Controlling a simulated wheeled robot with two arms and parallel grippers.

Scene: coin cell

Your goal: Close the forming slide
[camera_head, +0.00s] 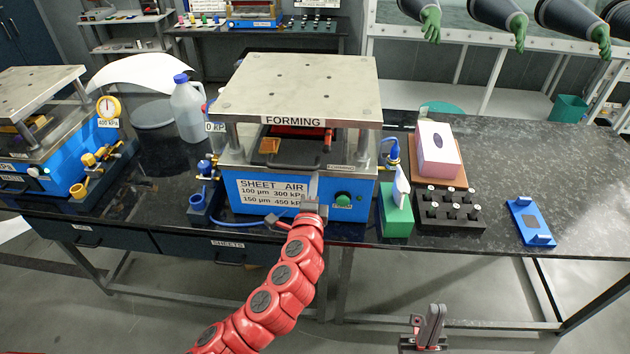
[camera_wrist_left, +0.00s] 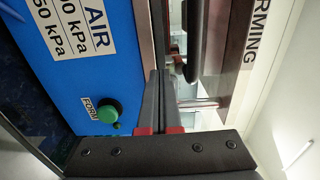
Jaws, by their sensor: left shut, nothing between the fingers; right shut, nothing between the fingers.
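The blue forming press (camera_head: 240,190) has a grey top plate labelled FORMING. Under that plate is the forming slide (camera_head: 283,157), a dark tray with a black bar along its front, near the press's front edge; how far out it sits is hard to tell. A dark rounded bar also shows in the left wrist view (camera_wrist_left: 195,45). My left gripper (camera_head: 313,190) is shut and empty in front of the press, close to the bar; I cannot tell whether they touch. Its fingers (camera_wrist_left: 158,92) show in the left wrist view. My right gripper (camera_head: 432,318) is shut and empty in front of the table.
A green FORM button (camera_head: 343,199) is on the press front. A green box (camera_head: 396,217), a black rack (camera_head: 450,211), a tissue box (camera_head: 439,150) and a blue holder (camera_head: 530,222) stand to the right. A bottle (camera_head: 188,110) and another blue machine (camera_head: 60,155) are left.

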